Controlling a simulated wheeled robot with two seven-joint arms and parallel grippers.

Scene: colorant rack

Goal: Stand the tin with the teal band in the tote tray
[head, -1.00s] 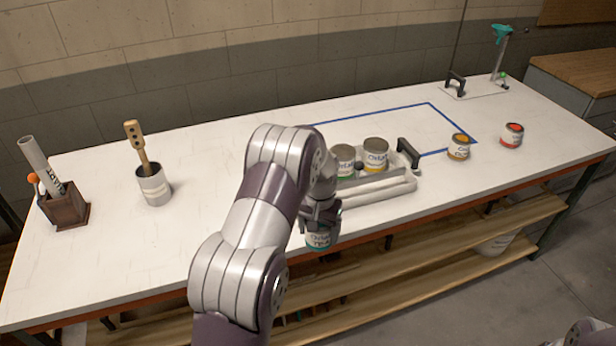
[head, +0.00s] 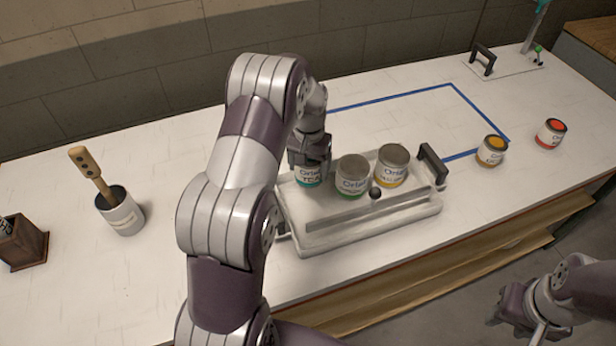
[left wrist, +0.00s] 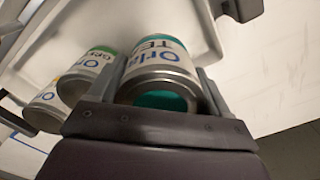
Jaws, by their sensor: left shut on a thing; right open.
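The tin with the teal band (head: 309,176) is in my left gripper (head: 308,160), at the left end of the tote tray (head: 340,238). In the left wrist view my left gripper (left wrist: 155,110) is shut around the tin (left wrist: 160,62), one finger on each side. The tin looks upright over or in the tray; I cannot tell whether its base touches the tray floor. A green-banded tin (head: 352,178) and a yellow-banded tin (head: 391,168) stand in the tray to its right. My right gripper (head: 520,318) is open and empty at the lower right, off the table.
The tray has a black handle (head: 432,165) at its right end. Right of it stand an orange-topped tin (head: 492,151) and a red-topped tin (head: 551,133). A pot with a wooden stick (head: 122,214) and a brown box (head: 20,242) stand at left. The blue-taped area behind is mostly clear.

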